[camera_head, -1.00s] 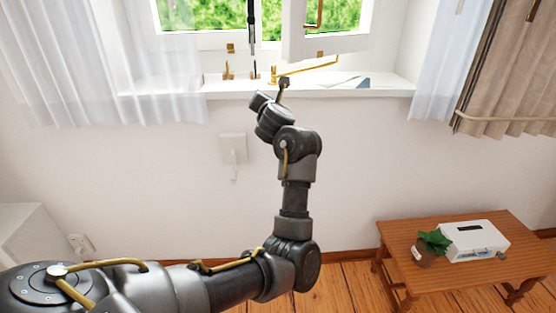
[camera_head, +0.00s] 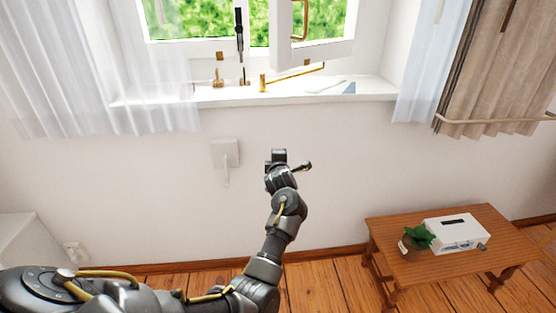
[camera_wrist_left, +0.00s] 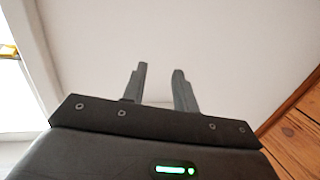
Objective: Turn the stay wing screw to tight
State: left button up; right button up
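The brass window stay (camera_head: 295,75) lies along the white sill below the open window sash. A small brass upright (camera_head: 263,82) stands at its left end. I cannot tell at this size which part is the wing screw or how tight it is. My left gripper (camera_head: 279,154) is in front of the wall below the sill, apart from the stay. In the left wrist view its two fingers (camera_wrist_left: 159,69) are spread with nothing between them, facing plain white wall. My right gripper is not in view.
The sill (camera_head: 200,96) also holds brass fittings (camera_head: 219,78) and a flat paper-like item (camera_head: 327,87). A wall box (camera_head: 225,152) hangs left of my gripper. Curtains flank the window. A wooden table (camera_head: 390,228) with a plant (camera_head: 417,238) and white box (camera_head: 458,234) stands right.

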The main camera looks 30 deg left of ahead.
pick_arm(q)
jog(key=shift+d+f, duration=0.1)
jog(key=shift+f, duration=0.3)
